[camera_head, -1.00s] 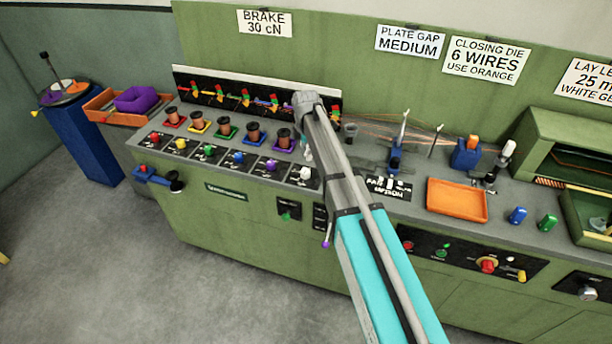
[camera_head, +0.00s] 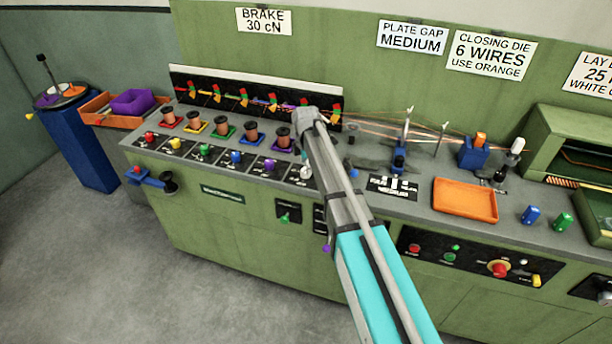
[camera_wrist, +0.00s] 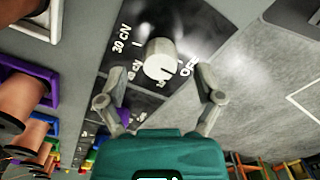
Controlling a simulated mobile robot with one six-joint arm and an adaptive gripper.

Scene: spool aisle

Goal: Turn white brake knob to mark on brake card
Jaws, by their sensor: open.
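The brake card (camera_head: 263,21) on the back wall reads "BRAKE 30 cN". In the wrist view the white brake knob (camera_wrist: 159,57) stands on a black dial plate (camera_wrist: 190,22), with "30 cN" at its left and "OFF" at its lower right. A dark line on the knob's face points to the lower right, roughly toward OFF. My gripper (camera_wrist: 160,78) is open, its fingers apart on the knob's near left and right; I cannot tell whether either touches it. In the head view my arm hides most of the gripper and part of the knob.
A row of colored knobs, including a purple one (camera_head: 270,165), runs left of the white knob. Copper spools (camera_head: 283,137) stand behind them. An orange tray (camera_head: 465,199) lies to the right. Open floor (camera_head: 130,270) is at the front left.

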